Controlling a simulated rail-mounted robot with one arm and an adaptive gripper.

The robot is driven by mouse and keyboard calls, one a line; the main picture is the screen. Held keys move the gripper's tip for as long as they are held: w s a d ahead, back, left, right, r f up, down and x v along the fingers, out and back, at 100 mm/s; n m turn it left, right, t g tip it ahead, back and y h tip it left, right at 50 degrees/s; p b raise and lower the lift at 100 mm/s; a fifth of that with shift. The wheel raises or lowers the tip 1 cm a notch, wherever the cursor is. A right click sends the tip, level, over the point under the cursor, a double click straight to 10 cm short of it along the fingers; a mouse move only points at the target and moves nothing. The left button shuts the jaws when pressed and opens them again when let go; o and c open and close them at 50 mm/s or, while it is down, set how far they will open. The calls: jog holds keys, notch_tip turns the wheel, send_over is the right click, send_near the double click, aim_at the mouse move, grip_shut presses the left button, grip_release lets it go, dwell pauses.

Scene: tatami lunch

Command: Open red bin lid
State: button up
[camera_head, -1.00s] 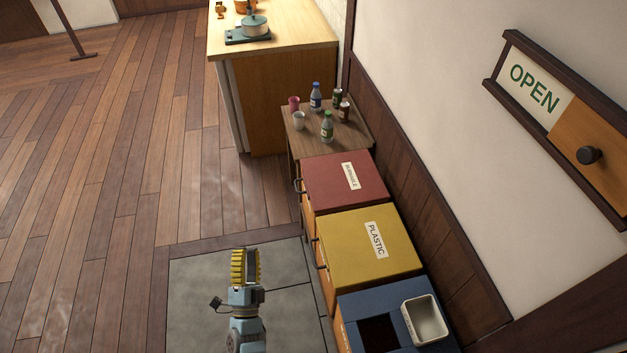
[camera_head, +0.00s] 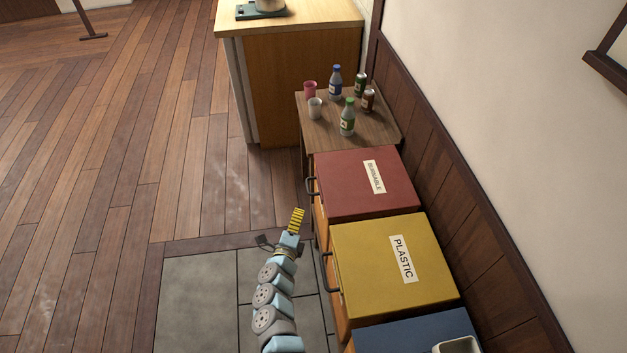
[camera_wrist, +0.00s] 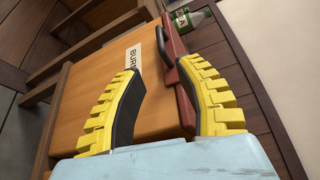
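The red bin lid (camera_head: 345,190), labelled BURNABLE, is closed on its wooden bin between the side table and the yellow bin. A dark handle (camera_head: 311,186) sits at its left edge. My gripper (camera_head: 297,216) is to the left of the red bin's front, apart from the handle. In the wrist view my gripper (camera_wrist: 165,95) has its two yellow fingers spread wide with nothing between them. Beyond them show the bin's orange wooden front (camera_wrist: 100,105), the dark handle (camera_wrist: 163,46) and the red lid's edge (camera_wrist: 180,95).
The yellow PLASTIC lid (camera_head: 365,265) and a blue bin (camera_head: 405,335) stand nearer. A small table (camera_head: 325,135) with bottles, cans and cups stands behind the red bin. A wall (camera_head: 500,120) closes the right side.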

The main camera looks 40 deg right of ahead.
aim_at(307, 185)
jog(key=b+x, duration=0.8)
jog(key=x, duration=0.6)
jog(key=shift+f, duration=0.15)
jog(key=b+x, duration=0.2)
jog(key=shift+a+f+b, duration=0.1)
jog(key=shift+b, duration=0.2)
jog(key=shift+w+d+b, duration=0.25)
jog(key=shift+d+b, duration=0.15)
jog(key=shift+c, duration=0.2)
grip_shut()
